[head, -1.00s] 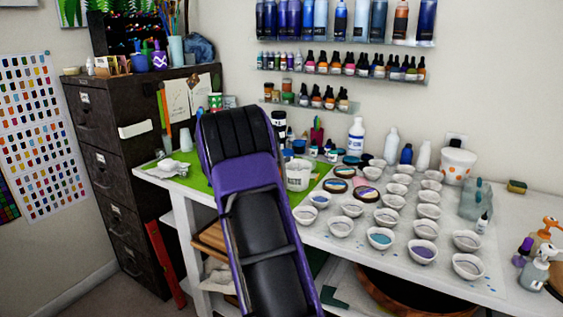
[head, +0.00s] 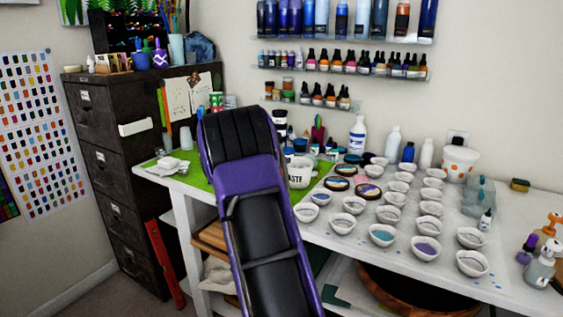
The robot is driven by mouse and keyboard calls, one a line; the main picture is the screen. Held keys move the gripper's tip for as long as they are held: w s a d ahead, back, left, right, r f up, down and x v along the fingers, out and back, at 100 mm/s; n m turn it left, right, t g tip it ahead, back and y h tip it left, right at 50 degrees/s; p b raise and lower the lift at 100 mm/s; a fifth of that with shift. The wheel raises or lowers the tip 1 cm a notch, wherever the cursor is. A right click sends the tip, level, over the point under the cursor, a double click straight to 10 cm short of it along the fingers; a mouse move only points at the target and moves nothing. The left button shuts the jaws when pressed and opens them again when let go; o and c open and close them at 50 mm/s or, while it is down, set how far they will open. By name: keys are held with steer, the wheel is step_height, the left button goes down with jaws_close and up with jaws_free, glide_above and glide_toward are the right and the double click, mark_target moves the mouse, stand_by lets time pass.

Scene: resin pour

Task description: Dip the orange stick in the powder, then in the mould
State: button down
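My gripper is not in view; my purple and black arm covers the left part of the table and hides what is behind it. I cannot make out the orange stick for sure. Many small white bowls stand on the table; one holds teal stuff (head: 382,236) and another purple stuff (head: 426,249). I cannot tell which one is the powder. I cannot tell whether one is the mould.
The white table (head: 515,215) has a green mat (head: 199,166) at its left. A white tub (head: 300,172) shows just right of my arm. Bottles stand along the wall, and a spotted bucket (head: 459,163) is at the back right. Pump bottles (head: 541,262) stand at the right edge.

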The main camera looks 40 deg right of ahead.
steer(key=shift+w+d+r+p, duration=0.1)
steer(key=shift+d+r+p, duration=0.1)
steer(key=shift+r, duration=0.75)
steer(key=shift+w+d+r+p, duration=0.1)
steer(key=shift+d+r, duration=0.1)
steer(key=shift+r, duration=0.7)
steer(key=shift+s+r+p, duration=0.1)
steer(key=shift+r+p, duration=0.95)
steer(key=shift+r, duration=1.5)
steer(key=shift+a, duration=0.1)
